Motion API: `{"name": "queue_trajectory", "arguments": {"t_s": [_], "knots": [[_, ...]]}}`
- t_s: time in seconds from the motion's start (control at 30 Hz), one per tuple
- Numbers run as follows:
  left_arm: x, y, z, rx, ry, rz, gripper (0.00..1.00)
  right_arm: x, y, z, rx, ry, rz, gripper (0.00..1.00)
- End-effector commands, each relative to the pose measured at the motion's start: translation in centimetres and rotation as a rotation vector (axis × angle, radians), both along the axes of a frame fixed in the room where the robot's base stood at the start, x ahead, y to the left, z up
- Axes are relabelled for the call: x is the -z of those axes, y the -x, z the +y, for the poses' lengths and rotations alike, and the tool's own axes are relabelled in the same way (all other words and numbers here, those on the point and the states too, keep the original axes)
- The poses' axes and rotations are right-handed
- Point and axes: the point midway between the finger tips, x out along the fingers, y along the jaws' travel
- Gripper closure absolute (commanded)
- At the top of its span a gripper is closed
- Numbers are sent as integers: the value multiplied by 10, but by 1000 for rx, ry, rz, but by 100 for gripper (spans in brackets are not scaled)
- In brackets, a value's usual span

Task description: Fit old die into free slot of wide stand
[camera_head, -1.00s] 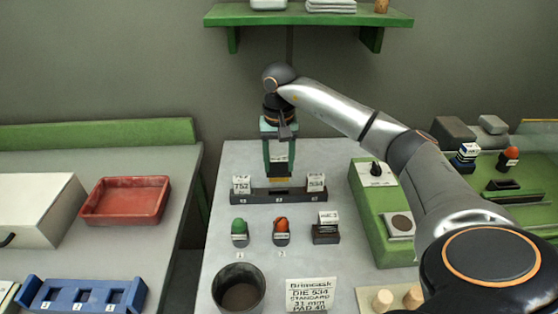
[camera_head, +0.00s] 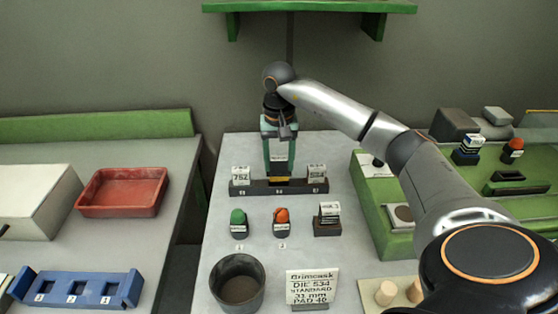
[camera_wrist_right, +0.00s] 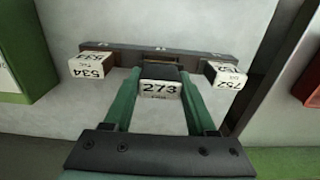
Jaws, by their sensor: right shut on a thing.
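The wide stand (camera_head: 258,188) is a long dark bar near the back of the middle table. A white-topped die marked 752 (camera_head: 240,175) sits at its left end and one marked 534 (camera_head: 317,172) at its right end. My right gripper (camera_head: 279,168) is over the middle of the stand, green fingers pointing down. In the right wrist view it is shut on a die marked 273 (camera_wrist_right: 160,88), between the dies 534 (camera_wrist_right: 91,66) and 752 (camera_wrist_right: 226,74). The held die hides much of the middle slot, so I cannot tell whether it touches the stand. My left gripper is not in view.
In front stand a green-topped piece (camera_head: 238,218), an orange-topped piece (camera_head: 282,216), a dark block with a white label (camera_head: 327,222), a dark cup (camera_head: 238,284) and a printed sign (camera_head: 312,287). A red tray (camera_head: 123,193) and blue rack (camera_head: 78,287) are left.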

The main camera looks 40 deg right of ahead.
Motion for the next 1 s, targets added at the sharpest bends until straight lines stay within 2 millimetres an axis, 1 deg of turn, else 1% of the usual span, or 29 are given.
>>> {"name": "queue_trajectory", "arguments": {"t_s": [0.3, 1.0], "knots": [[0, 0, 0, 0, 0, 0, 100, 0, 0, 0, 0, 1, -1, 100], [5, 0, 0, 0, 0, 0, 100, 11, 0, 0, 1, 1, -1, 100]]}}
